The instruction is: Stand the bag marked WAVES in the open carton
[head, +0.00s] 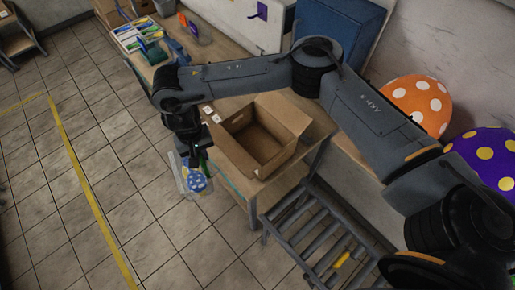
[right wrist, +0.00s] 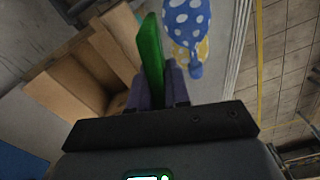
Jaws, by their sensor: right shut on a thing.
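The open carton (head: 233,160) stands on the bench with its flaps up, and its inside looks empty. It also shows in the right wrist view (right wrist: 65,105), left of the fingers. My right gripper (head: 190,152) is shut on a clear bag with a blue, white-dotted balloon print (head: 197,183). In the right wrist view the fingers (right wrist: 158,88) pinch beside a green strip (right wrist: 152,50), with the dotted print (right wrist: 188,20) beyond. The bag hangs left of the carton, apart from it, past the bench's edge. I cannot read any marking on it. My left gripper is out of view.
The bench (head: 229,107) runs back to several colourful packs (head: 138,36). A roller rack (head: 312,232) stands in front of the bench. Orange (head: 416,103) and purple (head: 485,157) dotted balloons are at the right.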

